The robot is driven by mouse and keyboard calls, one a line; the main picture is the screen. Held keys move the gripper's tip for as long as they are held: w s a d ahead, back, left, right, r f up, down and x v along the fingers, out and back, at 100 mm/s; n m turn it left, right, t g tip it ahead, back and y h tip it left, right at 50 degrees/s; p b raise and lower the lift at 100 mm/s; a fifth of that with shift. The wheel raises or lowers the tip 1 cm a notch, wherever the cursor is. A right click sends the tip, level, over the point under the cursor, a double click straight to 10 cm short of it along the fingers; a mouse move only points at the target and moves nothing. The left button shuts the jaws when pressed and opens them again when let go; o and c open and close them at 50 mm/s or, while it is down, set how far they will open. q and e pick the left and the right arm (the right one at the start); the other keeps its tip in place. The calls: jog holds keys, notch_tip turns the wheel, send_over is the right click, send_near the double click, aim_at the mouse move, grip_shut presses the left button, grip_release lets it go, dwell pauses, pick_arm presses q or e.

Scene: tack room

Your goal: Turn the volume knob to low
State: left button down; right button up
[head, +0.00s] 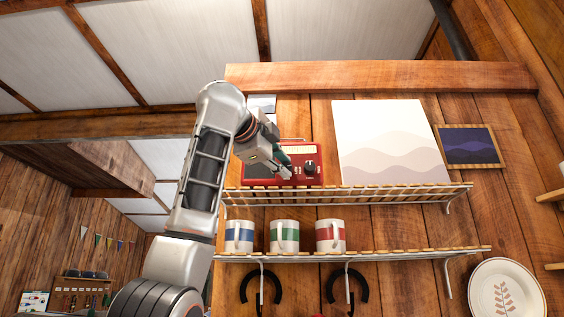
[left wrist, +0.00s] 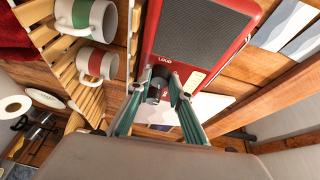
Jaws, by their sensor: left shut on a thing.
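A red radio (head: 318,152) stands on the upper wall shelf, with a dark front panel on its left and a dark knob (head: 309,167) on its right side. My left gripper (head: 289,172) is at the front of the radio, partly covering it. In the left wrist view the red radio (left wrist: 238,50) fills the upper middle, with the word LOUD printed beside a dark volume knob (left wrist: 157,86). The green fingers of my left gripper (left wrist: 158,92) are on either side of this knob and shut on it. The knob's pointer and the low mark cannot be made out. My right gripper is not in view.
White mugs with blue, green (head: 285,236) and red bands stand on the lower shelf. A plate (head: 506,290) hangs at lower right.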

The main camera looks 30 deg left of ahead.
pick_arm(q)
jog(key=shift+r+m+g, duration=0.1)
jog(key=shift+m+g, duration=0.3)
jog(key=shift+m, duration=0.5)
jog(key=c, duration=1.8)
grip_release()
jog(key=shift+c, duration=0.2)
jog(key=shift+d, duration=0.1)
jog(key=shift+s, duration=0.15)
jog(key=s, duration=0.3)
jog(key=s+d+r, duration=0.1)
jog(key=s, duration=0.7)
jog(key=shift+s+d+r, duration=0.15)
jog(key=shift+s+d, duration=0.1)
jog(key=shift+d, duration=0.15)
